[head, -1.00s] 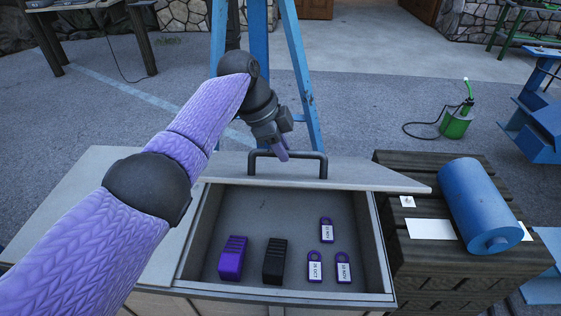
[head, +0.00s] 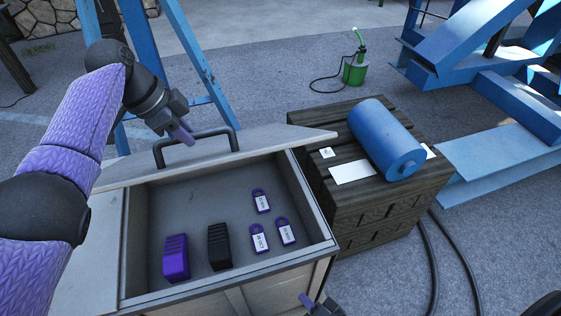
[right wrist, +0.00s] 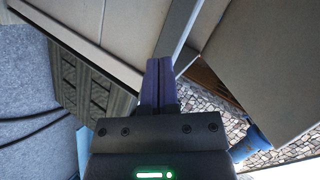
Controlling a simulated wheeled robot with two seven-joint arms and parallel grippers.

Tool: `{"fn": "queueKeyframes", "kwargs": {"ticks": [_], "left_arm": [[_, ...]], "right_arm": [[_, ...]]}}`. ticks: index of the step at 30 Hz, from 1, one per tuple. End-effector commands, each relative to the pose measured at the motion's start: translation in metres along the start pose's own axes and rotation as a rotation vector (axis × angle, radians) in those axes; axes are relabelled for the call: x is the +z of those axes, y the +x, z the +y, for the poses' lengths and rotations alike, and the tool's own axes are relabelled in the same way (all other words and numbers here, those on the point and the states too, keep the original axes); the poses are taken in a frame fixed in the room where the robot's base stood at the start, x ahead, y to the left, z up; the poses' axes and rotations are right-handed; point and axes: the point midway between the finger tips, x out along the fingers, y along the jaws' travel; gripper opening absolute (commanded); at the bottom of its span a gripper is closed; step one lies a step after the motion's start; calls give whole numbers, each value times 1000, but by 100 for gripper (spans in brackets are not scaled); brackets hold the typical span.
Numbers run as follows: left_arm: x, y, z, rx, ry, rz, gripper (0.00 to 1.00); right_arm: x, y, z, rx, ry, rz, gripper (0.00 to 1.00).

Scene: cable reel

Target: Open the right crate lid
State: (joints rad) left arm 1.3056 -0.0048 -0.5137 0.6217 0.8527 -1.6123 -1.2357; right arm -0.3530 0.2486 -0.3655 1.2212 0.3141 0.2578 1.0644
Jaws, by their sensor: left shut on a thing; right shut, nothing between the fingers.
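The pale grey crate (head: 290,270) stands in front of me with its right compartment uncovered. The right lid (head: 270,139) is raised along the far side, its dark bar handle (head: 234,140) on it. My left gripper (head: 186,137) is shut on the handle, its purple fingers at the bar's left part. Inside the crate lie a purple block (head: 175,258), a black block (head: 219,247) and several purple tags (head: 260,238). My right gripper (head: 308,300) is low by the crate's front right corner. In the right wrist view its purple fingers (right wrist: 158,80) are shut and empty.
A dark slatted wooden crate (head: 375,215) stands close to the right, with a blue cylinder (head: 386,140) and white cards (head: 352,172) on top. Blue steel beams (head: 500,150) and black cables (head: 430,260) lie further right. A green can (head: 355,70) stands behind.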

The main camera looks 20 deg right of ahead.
Motion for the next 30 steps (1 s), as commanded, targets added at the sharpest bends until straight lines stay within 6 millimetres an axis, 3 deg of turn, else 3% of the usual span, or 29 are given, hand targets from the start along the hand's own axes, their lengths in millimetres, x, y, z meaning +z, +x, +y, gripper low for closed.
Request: {"fn": "queueKeyframes", "kwargs": {"ticks": [1,3,6,9,12,17,30], "left_arm": [[3,2,-1,-4,-5,-6,0],[3,2,-1,-4,-5,-6,0],[3,2,-1,-4,-5,-5,0],[3,2,-1,-4,-5,-5,0],[3,2,-1,-4,-5,-5,0],[3,2,-1,-4,-5,-5,0],[3,2,-1,-4,-5,-5,0]], "right_arm": [[-10,-2,-36,-130,262,39,0],[-29,-13,-85,-329,686,54,0],[-53,-36,-138,-575,1204,-5,0],[-72,-57,-170,-749,1572,-96,0],[-82,-70,-185,-845,1782,-167,0],[-92,-67,-196,-886,1867,-200,0],[-136,0,-243,-883,1862,-200,0]]}}
